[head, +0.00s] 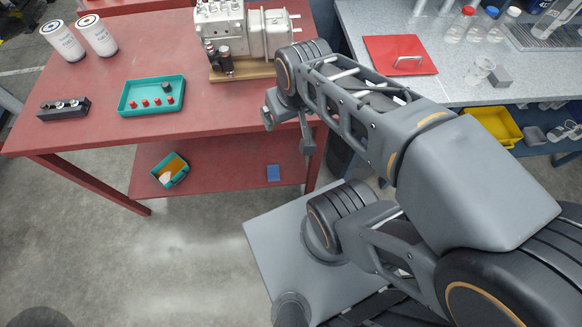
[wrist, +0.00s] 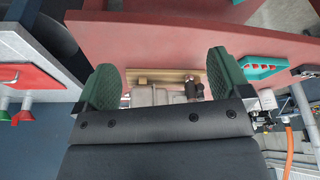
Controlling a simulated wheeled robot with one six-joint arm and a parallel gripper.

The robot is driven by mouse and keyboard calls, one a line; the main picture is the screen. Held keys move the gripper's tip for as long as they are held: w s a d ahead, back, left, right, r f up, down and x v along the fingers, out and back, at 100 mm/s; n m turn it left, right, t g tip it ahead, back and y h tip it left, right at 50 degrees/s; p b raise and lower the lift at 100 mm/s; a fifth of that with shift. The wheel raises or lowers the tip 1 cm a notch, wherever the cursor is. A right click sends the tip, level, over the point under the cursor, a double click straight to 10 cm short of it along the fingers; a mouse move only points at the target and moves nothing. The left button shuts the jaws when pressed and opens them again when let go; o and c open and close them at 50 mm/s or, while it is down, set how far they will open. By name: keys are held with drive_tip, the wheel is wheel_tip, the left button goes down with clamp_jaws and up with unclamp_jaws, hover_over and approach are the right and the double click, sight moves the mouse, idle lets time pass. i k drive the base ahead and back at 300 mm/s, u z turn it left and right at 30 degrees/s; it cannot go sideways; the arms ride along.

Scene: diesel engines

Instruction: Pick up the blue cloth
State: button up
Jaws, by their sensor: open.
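A small blue rectangle, which looks like the folded blue cloth (head: 273,173), lies on the lower shelf of the red table, near the shelf's right part. My gripper (head: 288,128) is at the table's front right edge, above the level of the lower shelf and apart from the cloth. In the wrist view my gripper (wrist: 165,82) shows two green-padded fingers spread wide with nothing between them. I cannot make out the cloth in the wrist view.
The red table top (head: 180,65) overhangs the lower shelf (head: 225,172). A teal tray with red parts (head: 152,95), a pump on a wooden base (head: 245,40) and white filters (head: 62,40) stand on top. A teal bin (head: 170,170) sits left on the shelf. Floor in front is clear.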

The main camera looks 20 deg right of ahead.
sight(273, 170)
drive_tip(key=z, duration=0.85)
drive_tip(key=k, duration=1)
drive_tip(key=u, duration=1.05)
drive_tip(key=i, duration=1)
drive_tip(key=u, duration=0.05)
